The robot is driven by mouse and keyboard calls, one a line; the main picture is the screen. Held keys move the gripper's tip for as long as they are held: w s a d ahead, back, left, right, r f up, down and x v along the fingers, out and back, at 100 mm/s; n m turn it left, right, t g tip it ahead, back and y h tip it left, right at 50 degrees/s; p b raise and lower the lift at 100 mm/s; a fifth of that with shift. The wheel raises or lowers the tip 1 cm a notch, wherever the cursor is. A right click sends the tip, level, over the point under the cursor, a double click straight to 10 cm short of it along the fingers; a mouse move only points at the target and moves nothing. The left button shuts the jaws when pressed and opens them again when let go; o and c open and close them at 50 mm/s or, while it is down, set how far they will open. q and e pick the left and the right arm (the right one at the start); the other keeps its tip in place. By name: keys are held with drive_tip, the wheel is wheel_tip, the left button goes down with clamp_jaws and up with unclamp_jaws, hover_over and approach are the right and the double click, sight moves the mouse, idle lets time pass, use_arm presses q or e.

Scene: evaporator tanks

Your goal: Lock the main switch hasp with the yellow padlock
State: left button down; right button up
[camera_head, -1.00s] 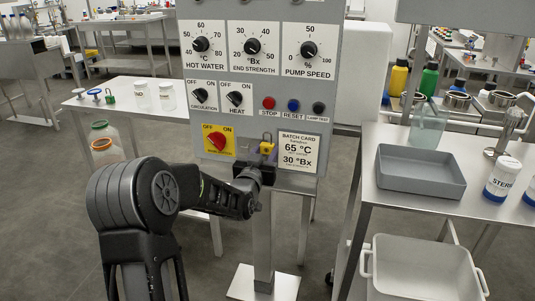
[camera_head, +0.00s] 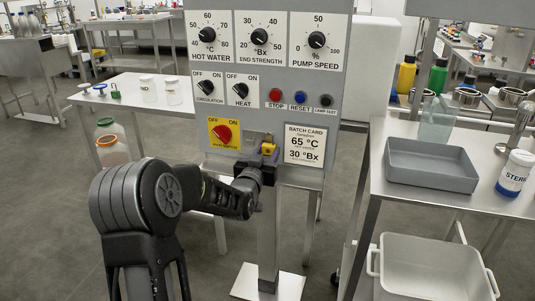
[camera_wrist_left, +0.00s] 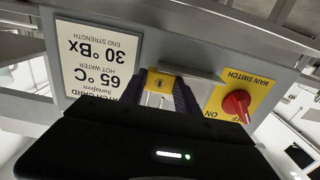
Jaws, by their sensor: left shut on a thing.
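My left gripper (camera_head: 262,168) is shut on the yellow padlock (camera_head: 268,149) just in front of the lower part of the grey control panel. In the left wrist view, which is upside down, the padlock (camera_wrist_left: 163,83) sits between the dark fingers. The red main switch (camera_head: 224,133) is on a yellow plate to the left of the gripper. A grey metal hasp (camera_head: 254,139) shows on the panel between switch and padlock. I cannot tell whether the padlock touches it. My right gripper is not in view.
The batch card (camera_head: 305,144) is on the panel just right of the padlock. A white bin (camera_head: 430,270) is below. A side table (camera_head: 130,88) stands at left.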

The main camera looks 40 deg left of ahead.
sight(250, 152)
use_arm(q)
drive_tip(key=shift+a, duration=0.15)
drive_tip(key=shift+s+a+b, duration=0.25)
drive_tip(key=shift+a+b, duration=0.05)
drive_tip(key=shift+a, duration=0.25)
drive_tip(key=shift+s+a+b, duration=0.2)
drive_tip(key=shift+a+b, duration=0.1)
drive_tip(key=shift+a, duration=0.2)
drive_tip(key=shift+s+a+b, duration=0.25)
drive_tip(key=shift+a, duration=0.4)
drive_tip(key=shift+s+a+b, duration=0.2)
drive_tip(key=shift+a, duration=0.4)
drive_tip(key=shift+f+b, duration=0.1)
drive_tip(key=shift+b, duration=0.35)
drive_tip(key=c, duration=0.8)
unclamp_jaws()
drive_tip(key=shift+s+f, duration=0.1)
